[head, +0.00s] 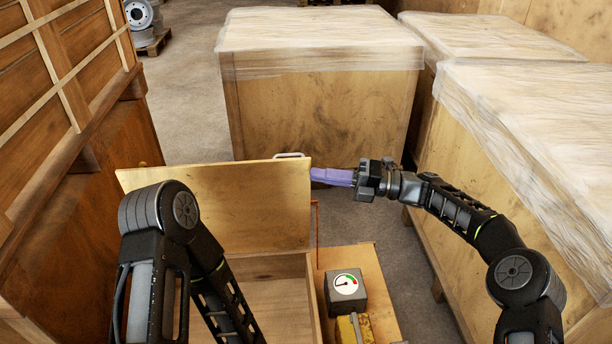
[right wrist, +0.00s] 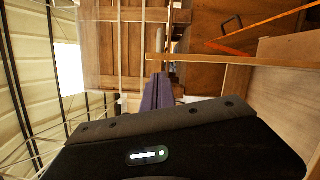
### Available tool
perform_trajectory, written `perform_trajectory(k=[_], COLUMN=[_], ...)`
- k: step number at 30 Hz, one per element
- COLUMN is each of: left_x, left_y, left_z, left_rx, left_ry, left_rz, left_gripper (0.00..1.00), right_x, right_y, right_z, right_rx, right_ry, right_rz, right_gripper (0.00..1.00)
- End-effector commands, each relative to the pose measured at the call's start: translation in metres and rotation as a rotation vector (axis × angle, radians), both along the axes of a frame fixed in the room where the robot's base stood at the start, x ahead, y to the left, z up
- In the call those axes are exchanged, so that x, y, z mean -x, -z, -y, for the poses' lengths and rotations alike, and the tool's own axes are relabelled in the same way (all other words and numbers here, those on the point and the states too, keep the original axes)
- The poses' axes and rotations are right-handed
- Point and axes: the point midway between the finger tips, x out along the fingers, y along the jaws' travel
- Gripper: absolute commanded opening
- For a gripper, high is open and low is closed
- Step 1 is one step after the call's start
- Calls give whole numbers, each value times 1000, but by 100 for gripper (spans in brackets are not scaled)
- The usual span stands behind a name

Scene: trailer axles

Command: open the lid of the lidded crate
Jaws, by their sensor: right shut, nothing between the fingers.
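The lidded crate (head: 312,290) stands at the bottom centre of the head view. Its wooden lid (head: 240,205) is raised and stands nearly upright at the back, so the open inside shows. A pale handle (head: 289,155) sits on the lid's top edge near its right corner. My right gripper (head: 314,174) is shut and empty, its purple fingers pointing left at the lid's right edge. I cannot tell whether they touch it. The fingers also show in the right wrist view (right wrist: 157,92). My left arm reaches down in front of the crate; its gripper is out of view.
A grey box with a dial (head: 346,290) and a yellow item (head: 353,329) sit on a wooden surface right of the crate. Wrapped wooden crates (head: 320,105) stand behind and to the right (head: 500,130). A tall wooden stack (head: 75,190) is close on the left.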

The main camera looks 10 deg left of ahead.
Motion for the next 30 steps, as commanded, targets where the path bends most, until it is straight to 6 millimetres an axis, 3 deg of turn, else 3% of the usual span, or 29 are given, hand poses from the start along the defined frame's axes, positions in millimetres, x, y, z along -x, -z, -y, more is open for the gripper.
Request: perform_trajectory(k=[6, 14, 25, 30], left_x=[0, 0, 0, 1], left_y=[6, 5, 1, -14], left_z=[0, 0, 0, -1], left_rx=[0, 0, -1, -3], left_ry=[0, 0, 0, -1], left_rz=[1, 1, 0, -5], left_gripper=[31, 31, 1, 0], right_x=[-2, -2, -2, -2], right_y=[2, 2, -3, -19], right_z=[23, 25, 24, 24], right_rx=[1, 1, 1, 2], right_ry=[1, 0, 0, 1], right_rz=[-1, -1, 0, 1], right_gripper=[0, 0, 0, 0])
